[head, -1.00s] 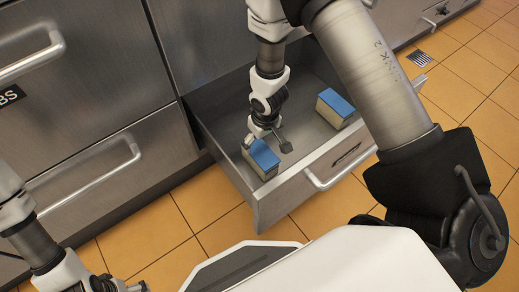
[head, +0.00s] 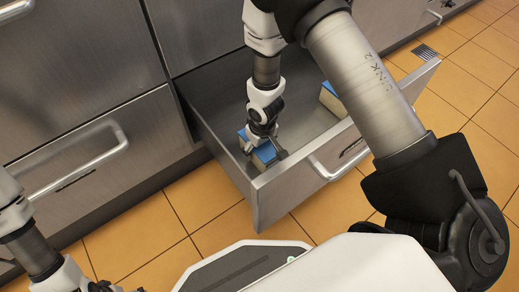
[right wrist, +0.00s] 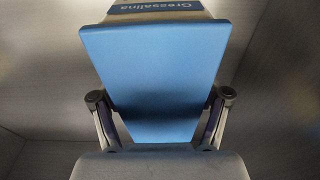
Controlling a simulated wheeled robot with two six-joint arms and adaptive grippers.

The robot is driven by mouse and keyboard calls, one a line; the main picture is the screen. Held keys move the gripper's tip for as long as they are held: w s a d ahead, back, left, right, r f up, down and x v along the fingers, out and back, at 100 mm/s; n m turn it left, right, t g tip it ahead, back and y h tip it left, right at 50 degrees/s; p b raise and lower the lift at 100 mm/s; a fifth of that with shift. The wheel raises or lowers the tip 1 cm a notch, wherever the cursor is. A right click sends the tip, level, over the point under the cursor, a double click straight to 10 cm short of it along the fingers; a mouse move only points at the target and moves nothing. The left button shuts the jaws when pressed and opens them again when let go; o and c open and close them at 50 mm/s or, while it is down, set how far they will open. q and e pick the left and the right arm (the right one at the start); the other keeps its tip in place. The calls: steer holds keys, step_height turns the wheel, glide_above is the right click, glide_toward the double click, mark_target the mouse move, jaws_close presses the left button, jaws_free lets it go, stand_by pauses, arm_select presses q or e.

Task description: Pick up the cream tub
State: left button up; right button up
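A box-shaped tub with a blue lid (head: 264,153) and pale sides lies in the open drawer, near its left front corner. My right gripper (head: 264,153) is down over it, with one finger on each side; the gripper hides part of the lid. In the right wrist view, the blue lid (right wrist: 155,75) fills the middle, with "Gressalina" on its label. The right gripper's fingers (right wrist: 160,125) stand apart beside the lid's near end and look open; firm contact is not clear. My left gripper (head: 108,287) is cut off at the bottom left edge.
A second blue-topped tub (head: 331,100) sits at the drawer's right, partly hidden by my right arm. The steel drawer (head: 228,172) has raised walls and a front handle (head: 340,166). Closed drawers stand at left; the tiled floor (head: 205,200) is clear.

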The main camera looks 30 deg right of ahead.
steer(key=c, duration=1)
steer(key=shift+w+d+r+p, duration=0.1)
steer(key=shift+d+r+p, duration=0.1)
steer(key=shift+r+p, duration=0.35)
step_height(320, 180, up, 6)
steer(key=p, duration=0.5)
steer(key=shift+r, duration=0.1)
steer(key=shift+w+d+b, duration=0.7)
steer(key=shift+d+b, duration=0.3)
steer(key=shift+d, duration=2.2)
steer(key=shift+w+d+b, duration=0.7)
steer(key=shift+d+b, duration=0.35)
steer(key=shift+d, duration=2.15)
steer(key=shift+w+d+b, duration=0.7)
steer(key=shift+d+b, duration=0.3)
steer(key=shift+d, duration=2.2)
